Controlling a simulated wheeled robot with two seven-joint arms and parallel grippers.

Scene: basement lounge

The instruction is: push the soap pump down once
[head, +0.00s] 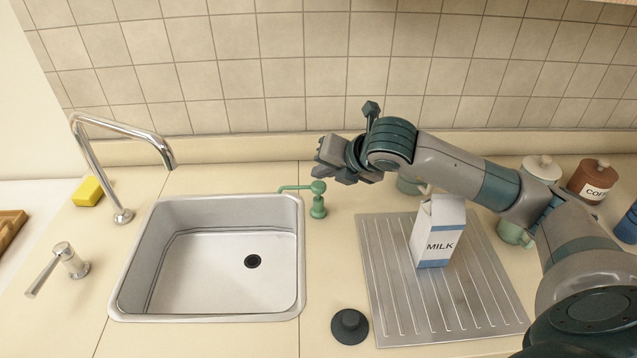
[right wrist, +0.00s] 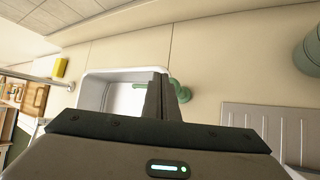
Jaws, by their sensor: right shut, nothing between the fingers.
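The green soap pump (head: 318,205) stands at the back right corner of the sink, its thin spout pointing left over the basin's edge. Its head looks raised. My right gripper (head: 322,160) is shut and empty, above and behind the pump in the head view, apart from it. In the right wrist view the shut fingers (right wrist: 163,98) partly cover the pump (right wrist: 184,97), whose spout shows to their left. My left gripper is not in view.
The sink (head: 215,318) is empty. A milk carton (head: 434,235) stands on the ribbed drainboard (head: 390,310) to the right. A green mug sits partly hidden behind my right arm. A dark stopper (head: 349,325) lies in front, and a chrome tap (head: 120,130) stands left.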

